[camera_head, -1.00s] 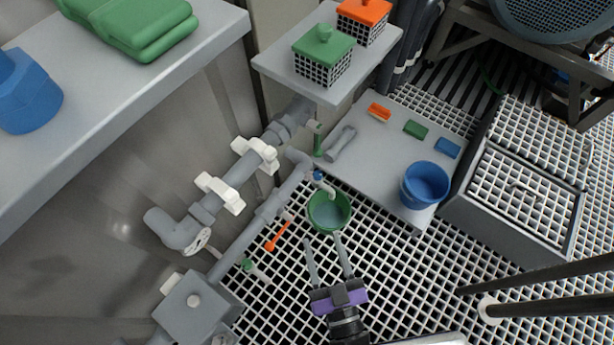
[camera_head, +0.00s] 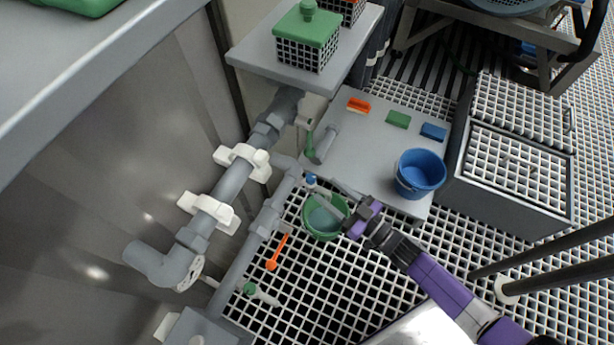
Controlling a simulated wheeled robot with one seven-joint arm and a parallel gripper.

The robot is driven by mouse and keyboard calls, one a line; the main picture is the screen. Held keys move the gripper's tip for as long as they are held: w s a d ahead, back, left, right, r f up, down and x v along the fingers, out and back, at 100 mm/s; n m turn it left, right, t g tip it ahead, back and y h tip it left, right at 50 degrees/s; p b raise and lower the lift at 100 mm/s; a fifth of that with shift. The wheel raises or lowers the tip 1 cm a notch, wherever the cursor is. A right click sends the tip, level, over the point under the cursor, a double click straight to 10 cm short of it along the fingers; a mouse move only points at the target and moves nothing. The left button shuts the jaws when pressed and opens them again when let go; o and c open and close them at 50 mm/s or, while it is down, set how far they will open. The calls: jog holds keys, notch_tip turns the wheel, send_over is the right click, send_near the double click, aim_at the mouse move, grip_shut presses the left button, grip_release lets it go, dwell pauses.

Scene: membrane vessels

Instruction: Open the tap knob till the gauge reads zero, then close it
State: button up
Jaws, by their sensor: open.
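A small blue knob (camera_head: 311,179) sits at the end of the grey pipe, above a green bucket (camera_head: 318,226); it looks like the tap knob. My gripper (camera_head: 324,189) is open, its two fingers pointing up and left, with the tips close to the right of the blue knob. I cannot tell whether they touch it. The fingers and purple gripper body cover part of the bucket and the tap's spout. A round white part (camera_head: 190,272) by the lower pipe is seen edge-on; I cannot tell whether it is the gauge, and no reading is visible.
A grey platform (camera_head: 368,150) holds a blue bucket (camera_head: 419,173) and small coloured blocks. Open grating lies below the arm.

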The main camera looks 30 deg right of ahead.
aim_at(315, 181)
jog(key=b+x, duration=0.2)
jog(key=x, duration=0.4)
jog(key=shift+f, duration=0.1)
jog(key=shift+w+a, duration=0.1)
jog(key=shift+w, duration=0.5)
grip_shut()
